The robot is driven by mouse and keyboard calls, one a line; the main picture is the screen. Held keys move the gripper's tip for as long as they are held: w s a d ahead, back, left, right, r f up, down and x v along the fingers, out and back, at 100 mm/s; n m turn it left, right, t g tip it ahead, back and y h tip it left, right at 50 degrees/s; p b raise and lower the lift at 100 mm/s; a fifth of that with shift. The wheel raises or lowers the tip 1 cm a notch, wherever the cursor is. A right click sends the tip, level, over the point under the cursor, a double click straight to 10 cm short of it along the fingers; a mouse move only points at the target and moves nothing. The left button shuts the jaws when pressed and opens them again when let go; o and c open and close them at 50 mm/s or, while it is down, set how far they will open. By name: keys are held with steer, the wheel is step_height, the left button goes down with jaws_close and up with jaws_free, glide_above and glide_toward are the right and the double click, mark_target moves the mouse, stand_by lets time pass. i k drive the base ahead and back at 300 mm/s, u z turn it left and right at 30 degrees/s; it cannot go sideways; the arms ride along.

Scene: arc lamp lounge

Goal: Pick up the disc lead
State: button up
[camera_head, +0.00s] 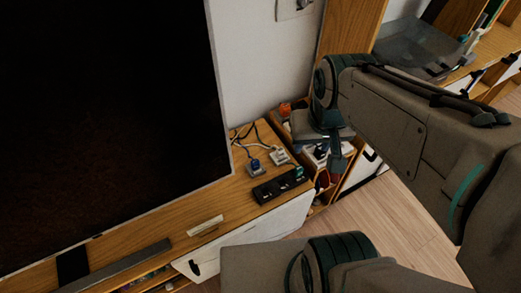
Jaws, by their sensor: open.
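Two pale leads lie on the wooden console (190,240) beside the big dark screen. One ends in a plug with a blue part (254,165), the other in a whitish plug (279,156). I cannot tell which is the disc lead. A black strip with several sockets (279,187) lies just in front of them, with a small teal piece (299,173) at its right end. My gripper (333,157) points down to the right of the leads, over the open box at the console's end. It is open, appears empty and is apart from both plugs. Its far finger is hard to make out.
The large dark screen (110,120) stands close at the left. A wooden box (345,175) with mixed items, including an orange thing (285,109), sits at the console's right end. A small pale bar (205,226) lies nearer. Wooden floor (400,220) is clear at right.

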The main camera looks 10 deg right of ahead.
mark_target(255, 164)
steer(key=u, duration=1.4)
steer(key=k, duration=1)
steer(key=z, duration=0.65)
steer(key=i, duration=1)
